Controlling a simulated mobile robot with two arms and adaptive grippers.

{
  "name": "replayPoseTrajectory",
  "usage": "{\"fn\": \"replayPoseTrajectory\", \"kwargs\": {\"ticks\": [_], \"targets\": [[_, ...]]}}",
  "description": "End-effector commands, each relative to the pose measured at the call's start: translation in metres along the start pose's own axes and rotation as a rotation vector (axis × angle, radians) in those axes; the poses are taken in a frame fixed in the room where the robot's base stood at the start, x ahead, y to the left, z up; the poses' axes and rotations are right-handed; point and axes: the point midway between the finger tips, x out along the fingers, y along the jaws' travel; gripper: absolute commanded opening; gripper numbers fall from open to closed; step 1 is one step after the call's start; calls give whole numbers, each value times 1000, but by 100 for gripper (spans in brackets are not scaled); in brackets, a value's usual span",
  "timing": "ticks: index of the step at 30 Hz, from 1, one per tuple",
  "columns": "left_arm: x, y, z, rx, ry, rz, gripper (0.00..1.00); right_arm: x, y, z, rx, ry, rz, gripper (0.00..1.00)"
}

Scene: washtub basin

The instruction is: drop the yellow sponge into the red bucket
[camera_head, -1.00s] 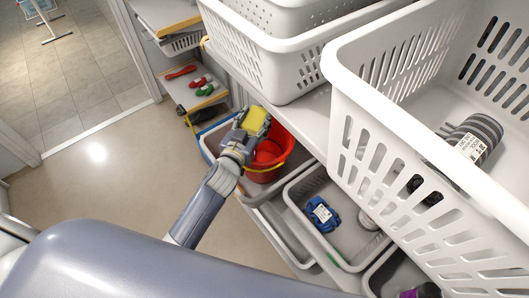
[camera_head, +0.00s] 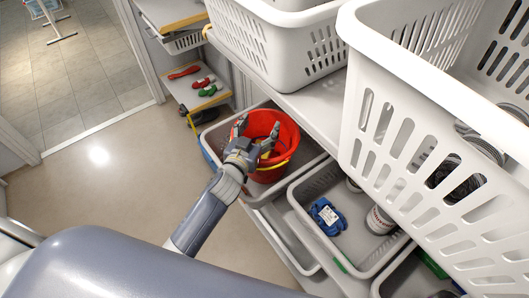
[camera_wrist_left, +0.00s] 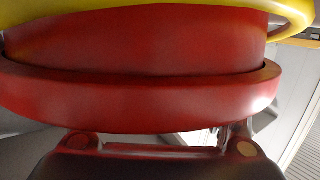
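The red bucket (camera_head: 285,127) stands in a grey tray below the shelf. Its outer wall and rim fill much of the left wrist view (camera_wrist_left: 140,100), with the yellow handle (camera_wrist_left: 220,12) across the top. My left gripper (camera_head: 257,128) is at the bucket's near left rim, its fingers spread apart with nothing seen held between them. A small yellow patch (camera_head: 266,155) shows beside the fingers; I cannot tell whether it is the sponge or part of the handle. The sponge is otherwise not seen, and the bucket's inside is partly hidden. My right gripper is not in view.
White baskets (camera_head: 290,45) stand on the shelf above right of the bucket. A grey bin (camera_head: 318,183) beside it holds a blue item (camera_head: 327,215) and a can (camera_head: 380,220). The floor to the left is clear.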

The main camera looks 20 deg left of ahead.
Motion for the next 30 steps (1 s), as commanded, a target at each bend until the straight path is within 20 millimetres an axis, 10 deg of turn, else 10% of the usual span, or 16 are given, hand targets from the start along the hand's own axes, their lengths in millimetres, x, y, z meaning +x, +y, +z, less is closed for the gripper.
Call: {"fn": "replayPoseTrajectory", "kwargs": {"ticks": [11, 30], "targets": [[-1, -1, -7, 2, 3, 0, 73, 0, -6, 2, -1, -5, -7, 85], [-15, 0, -98, 0, 1, 1, 73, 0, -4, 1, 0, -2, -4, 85]]}}
